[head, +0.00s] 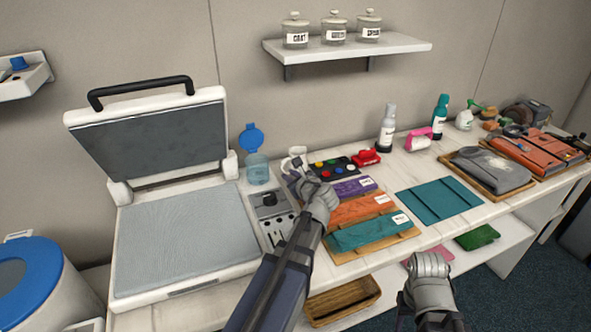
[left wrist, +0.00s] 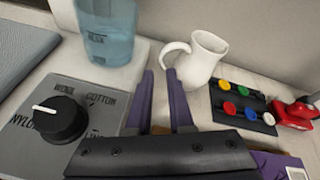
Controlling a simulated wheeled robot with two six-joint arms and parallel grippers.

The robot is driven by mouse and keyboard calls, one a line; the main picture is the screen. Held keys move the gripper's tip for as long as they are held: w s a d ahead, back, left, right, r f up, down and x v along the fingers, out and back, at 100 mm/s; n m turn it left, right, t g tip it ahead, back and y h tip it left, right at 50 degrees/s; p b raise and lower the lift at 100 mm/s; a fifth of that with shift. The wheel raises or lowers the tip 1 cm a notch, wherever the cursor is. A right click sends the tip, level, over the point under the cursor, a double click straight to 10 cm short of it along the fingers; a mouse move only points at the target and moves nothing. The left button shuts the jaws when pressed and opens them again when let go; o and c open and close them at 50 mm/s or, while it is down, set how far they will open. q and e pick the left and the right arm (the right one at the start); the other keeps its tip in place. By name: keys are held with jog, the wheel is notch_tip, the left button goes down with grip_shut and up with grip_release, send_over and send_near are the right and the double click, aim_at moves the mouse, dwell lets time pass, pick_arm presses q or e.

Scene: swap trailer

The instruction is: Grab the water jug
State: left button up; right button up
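A white jug with a looped handle (left wrist: 205,58) stands on the counter behind the dial panel; in the head view it (head: 296,158) is partly hidden by my left gripper. My left gripper (head: 300,178) reaches over the dial panel toward it. In the left wrist view the two purple fingers (left wrist: 162,75) are apart with nothing between them, their tips just short of the handle. A clear blue container (head: 257,170) with a raised blue lid stands left of the jug; its lower part shows in the left wrist view (left wrist: 108,30). My right gripper (head: 428,265) hangs before the counter; its fingers are unclear.
An open press (head: 185,240) stands on the left. A dial panel (left wrist: 60,110) lies under my left gripper. A black board with colored buttons (left wrist: 243,107) and a red object (left wrist: 295,112) are right of the jug. Folded cloths (head: 365,208) lie in front, and a wall shelf (head: 345,48) hangs above.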

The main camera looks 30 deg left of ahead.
aim_at(283, 171)
pick_arm(q)
jog(key=shift+b+x, duration=1.4)
jog(key=shift+x, duration=2.5)
jog(key=shift+r, duration=0.1)
jog(key=shift+c, duration=0.4)
grip_shut()
